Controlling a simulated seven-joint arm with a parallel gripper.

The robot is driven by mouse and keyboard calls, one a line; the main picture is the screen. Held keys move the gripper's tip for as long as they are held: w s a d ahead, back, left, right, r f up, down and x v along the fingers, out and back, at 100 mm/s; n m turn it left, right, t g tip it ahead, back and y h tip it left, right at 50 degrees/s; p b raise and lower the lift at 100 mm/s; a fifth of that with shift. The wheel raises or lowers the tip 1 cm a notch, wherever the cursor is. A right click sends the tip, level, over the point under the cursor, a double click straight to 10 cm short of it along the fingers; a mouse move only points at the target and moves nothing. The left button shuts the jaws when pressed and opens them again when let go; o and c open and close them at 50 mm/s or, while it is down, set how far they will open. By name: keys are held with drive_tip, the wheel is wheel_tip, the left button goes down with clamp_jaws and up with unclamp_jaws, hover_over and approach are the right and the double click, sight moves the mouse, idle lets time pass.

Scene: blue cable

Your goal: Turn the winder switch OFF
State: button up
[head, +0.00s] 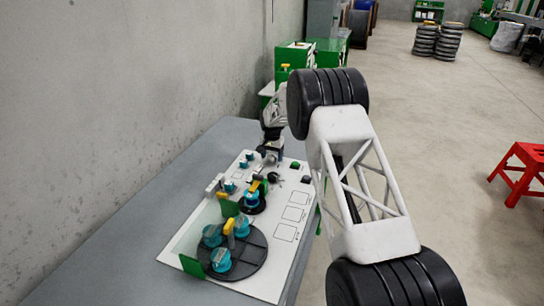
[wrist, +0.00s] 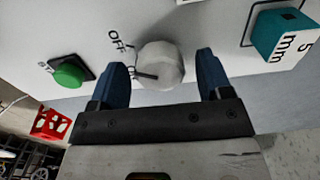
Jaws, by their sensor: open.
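The winder switch (wrist: 160,64) is a pale grey faceted knob on a white panel in the wrist view. The letters OFF are printed at its upper left. A dark line on the knob's lower left points left, below the OFF mark; a second label there is partly hidden by my left finger. My gripper (wrist: 162,72) is open, with one blue finger on each side of the knob. Gaps show between the fingers and the knob. In the head view my gripper (head: 270,152) is at the panel's far end, and the knob cannot be made out there.
The white panel (head: 262,284) lies on a grey table (head: 120,235) beside a concrete wall. A green button (wrist: 68,76) is left of the switch and a teal block (wrist: 284,34) marked 5 mm is right. Teal spools sit on a black disc (head: 256,256) nearer the head camera.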

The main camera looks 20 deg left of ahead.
sight(272, 155)
drive_tip(key=shift+r, duration=0.1)
drive_tip(key=shift+r, duration=3.8)
